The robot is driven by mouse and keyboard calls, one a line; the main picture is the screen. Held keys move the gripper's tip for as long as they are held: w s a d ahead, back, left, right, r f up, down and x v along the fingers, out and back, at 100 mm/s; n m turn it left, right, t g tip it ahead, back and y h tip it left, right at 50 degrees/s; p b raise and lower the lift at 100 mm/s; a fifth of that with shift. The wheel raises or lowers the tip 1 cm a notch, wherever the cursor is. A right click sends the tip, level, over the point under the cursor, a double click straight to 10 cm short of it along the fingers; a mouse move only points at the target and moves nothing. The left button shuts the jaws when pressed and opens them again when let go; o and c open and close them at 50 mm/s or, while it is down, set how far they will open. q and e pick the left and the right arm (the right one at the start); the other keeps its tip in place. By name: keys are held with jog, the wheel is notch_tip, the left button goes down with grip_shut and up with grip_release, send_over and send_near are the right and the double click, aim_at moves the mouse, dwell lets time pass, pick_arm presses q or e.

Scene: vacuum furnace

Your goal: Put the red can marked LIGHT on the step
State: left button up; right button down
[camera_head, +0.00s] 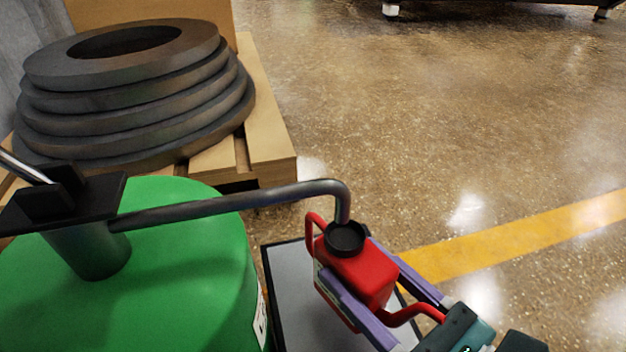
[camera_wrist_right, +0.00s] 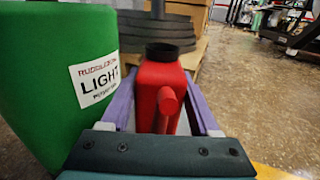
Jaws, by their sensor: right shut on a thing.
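A red can (camera_head: 372,270) with a black round mouth and red handles is between the purple fingers of my right gripper (camera_head: 352,265), which is shut on it. A pale label shows on the can's left side, too oblique to read. The can also fills the middle of the right wrist view (camera_wrist_right: 157,85). A grey, dark-edged platform (camera_head: 292,297), perhaps the step, lies below the can; I cannot tell whether they touch. The spout (camera_head: 240,202) of a hand pump bends down at the can's mouth. My left gripper is not in view.
A green drum (camera_head: 185,285) carries the pump on the left; its label reads LIGHT (camera_wrist_right: 96,84) in the right wrist view. Behind it, dark stacked rings (camera_head: 140,100) sit on a wooden pallet (camera_head: 262,110). Open floor with a yellow line (camera_head: 520,235) lies to the right.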

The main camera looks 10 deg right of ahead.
jog(key=shift+w+a, duration=0.1)
jog(key=shift+w, duration=0.2)
jog(key=f+b, duration=0.3)
jog(key=b, duration=0.1)
jog(key=shift+w+a+f, duration=0.2)
jog(key=shift+w+f, duration=0.2)
jog(key=shift+s+r, duration=0.1)
jog(key=shift+r, duration=0.05)
jog(key=c, duration=0.6)
grip_release()
jog(key=o, duration=0.5)
jog(key=p+v, duration=0.3)
jog(key=v, duration=0.8)
jog(key=shift+d, duration=0.1)
jog(key=shift+s+d, duration=0.2)
jog(key=shift+s, duration=0.25)
